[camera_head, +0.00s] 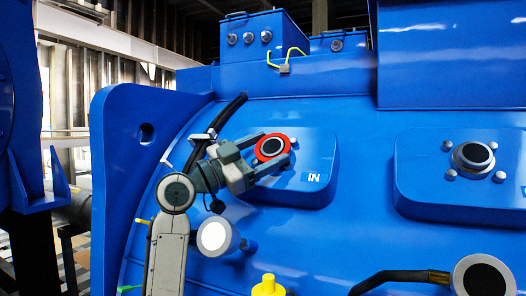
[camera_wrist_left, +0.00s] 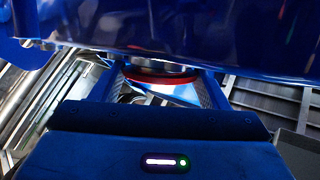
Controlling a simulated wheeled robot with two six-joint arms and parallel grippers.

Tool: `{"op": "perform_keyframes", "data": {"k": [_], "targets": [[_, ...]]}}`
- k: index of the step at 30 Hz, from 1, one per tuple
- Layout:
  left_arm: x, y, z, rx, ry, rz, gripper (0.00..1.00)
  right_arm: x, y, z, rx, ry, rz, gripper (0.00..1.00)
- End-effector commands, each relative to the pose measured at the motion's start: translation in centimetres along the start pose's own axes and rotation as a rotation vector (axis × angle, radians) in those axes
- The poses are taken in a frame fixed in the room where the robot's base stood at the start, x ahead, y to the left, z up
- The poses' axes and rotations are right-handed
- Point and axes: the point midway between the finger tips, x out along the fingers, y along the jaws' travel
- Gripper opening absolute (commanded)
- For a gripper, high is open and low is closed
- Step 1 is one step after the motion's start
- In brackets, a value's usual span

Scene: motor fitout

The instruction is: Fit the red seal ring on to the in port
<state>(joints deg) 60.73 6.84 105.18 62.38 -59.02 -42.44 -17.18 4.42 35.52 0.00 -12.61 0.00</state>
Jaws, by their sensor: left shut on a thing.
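The red seal ring (camera_head: 272,137) is between the fingers of my left gripper (camera_head: 273,148), which is shut on it. In the head view the ring shows around the dark round end of the in port (camera_head: 270,148), beside the white IN label (camera_head: 314,177). In the left wrist view the red ring (camera_wrist_left: 160,79) lies between the fingers, close against the metal port rim (camera_wrist_left: 162,63). How far it sits on the port cannot be told. My right gripper is in neither view.
A second port (camera_head: 473,157) on its own raised pad stands to the right, with bolt heads around it. A black hose (camera_head: 230,112) passes behind my left wrist. A yellow knob (camera_head: 268,286) and a white-faced round fitting (camera_head: 214,237) are below.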

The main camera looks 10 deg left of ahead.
Motion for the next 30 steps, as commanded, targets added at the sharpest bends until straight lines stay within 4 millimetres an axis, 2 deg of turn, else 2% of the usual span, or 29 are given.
{"op": "perform_keyframes", "data": {"k": [5, 6, 9, 20, 23, 30], "targets": [[0.1, 0.0, 0.5, 0.0, 0.0, 0.0, 0.47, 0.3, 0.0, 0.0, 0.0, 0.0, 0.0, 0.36], [0.1, 0.0, 0.4, 0.0, 0.001, 0.0, 0.76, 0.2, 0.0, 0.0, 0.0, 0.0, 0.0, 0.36], [0.1, 0.0, 0.3, 0.001, 0.0, 0.0, 0.94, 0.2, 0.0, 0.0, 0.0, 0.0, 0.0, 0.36], [-0.4, 0.0, 0.5, 0.002, -0.001, -0.001, 0.94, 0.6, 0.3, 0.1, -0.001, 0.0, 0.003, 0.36], [-1.7, 0.1, 0.7, 0.006, -0.002, -0.002, 0.94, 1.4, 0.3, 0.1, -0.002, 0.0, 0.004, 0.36], [-6.3, 0.2, 0.8, 0.006, -0.003, -0.002, 0.94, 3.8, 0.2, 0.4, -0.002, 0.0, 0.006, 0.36]]}}
